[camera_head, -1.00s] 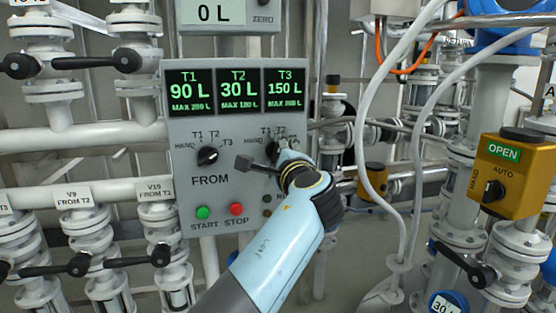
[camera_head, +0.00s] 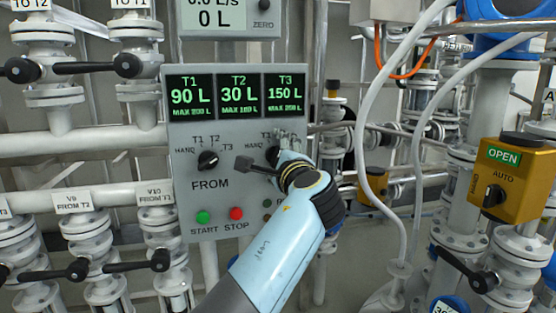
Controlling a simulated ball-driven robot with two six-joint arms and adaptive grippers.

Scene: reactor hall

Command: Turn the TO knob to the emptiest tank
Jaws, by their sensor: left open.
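The grey control panel (camera_head: 240,131) carries three tank displays. The T1 display (camera_head: 190,96) reads 90 L, the T2 display (camera_head: 239,95) 30 L and the T3 display (camera_head: 286,95) 150 L. T2 shows the lowest volume. My left gripper (camera_head: 268,158) is open in front of the panel's right half, at the TO knob. The gripper and blue arm hide most of that knob and its label, so its setting and any contact cannot be told. The black FROM knob (camera_head: 208,160) stands uncovered to the left. My right gripper is out of view.
Below the FROM knob are a green START button (camera_head: 203,217) and a red STOP button (camera_head: 236,213). White pipes and black-handled valves (camera_head: 78,268) fill the left. A yellow box marked OPEN (camera_head: 511,178) and hanging white cables (camera_head: 362,140) are at the right.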

